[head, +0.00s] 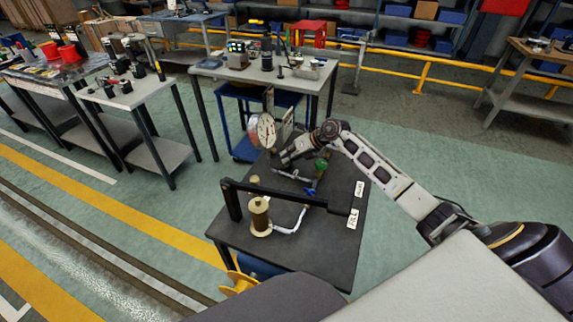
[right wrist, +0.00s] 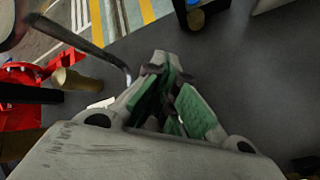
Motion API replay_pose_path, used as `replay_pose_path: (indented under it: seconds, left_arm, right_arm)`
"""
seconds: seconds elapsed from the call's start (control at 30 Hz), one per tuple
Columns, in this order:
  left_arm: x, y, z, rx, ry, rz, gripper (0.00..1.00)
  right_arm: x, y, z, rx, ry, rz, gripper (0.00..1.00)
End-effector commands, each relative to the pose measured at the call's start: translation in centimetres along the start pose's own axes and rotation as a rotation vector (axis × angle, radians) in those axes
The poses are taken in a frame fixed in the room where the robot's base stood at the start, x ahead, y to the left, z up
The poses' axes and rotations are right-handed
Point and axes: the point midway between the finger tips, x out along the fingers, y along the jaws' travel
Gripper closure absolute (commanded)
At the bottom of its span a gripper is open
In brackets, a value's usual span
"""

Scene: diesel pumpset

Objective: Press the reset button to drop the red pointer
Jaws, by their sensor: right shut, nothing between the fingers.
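A round white-faced gauge (head: 266,131) stands upright near the far left edge of the dark bench (head: 285,245) in the head view. Its pointers are too small to make out, so I cannot tell where the red one stands. I cannot pick out the reset button in either view. My right gripper (head: 285,158) is just right of and below the gauge, its fingers toward it; I cannot tell whether they touch anything. In the right wrist view, my right gripper (right wrist: 172,108), with green finger pads, is shut and empty. My left gripper is not in view.
A black bar (head: 285,195) crosses the bench above a brass-coloured cylinder (head: 260,216). A green knob (head: 321,165) and a blue handle (head: 311,191) sit near my right gripper. White labels (head: 352,219) lie at the bench's right. A grey table (head: 265,72) stands behind.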

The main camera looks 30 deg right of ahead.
Motion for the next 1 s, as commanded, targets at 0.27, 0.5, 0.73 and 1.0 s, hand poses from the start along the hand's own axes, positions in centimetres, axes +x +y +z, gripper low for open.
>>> replay_pose_path:
  seconds: [0.27,0.5,0.73,1.0]
  left_arm:
    - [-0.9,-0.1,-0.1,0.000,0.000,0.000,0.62]
    - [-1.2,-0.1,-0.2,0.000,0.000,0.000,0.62]
    - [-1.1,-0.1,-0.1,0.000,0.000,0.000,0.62]
    - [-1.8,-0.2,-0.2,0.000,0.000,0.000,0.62]
  right_arm:
    - [-0.8,0.6,0.6,-0.001,-0.001,-0.001,1.00]
    - [-1.1,0.8,0.8,-0.001,-0.001,0.000,1.00]
    - [-1.1,0.8,0.8,0.000,-0.001,0.000,1.00]
    - [-1.7,1.2,1.3,-0.001,-0.001,0.000,1.00]
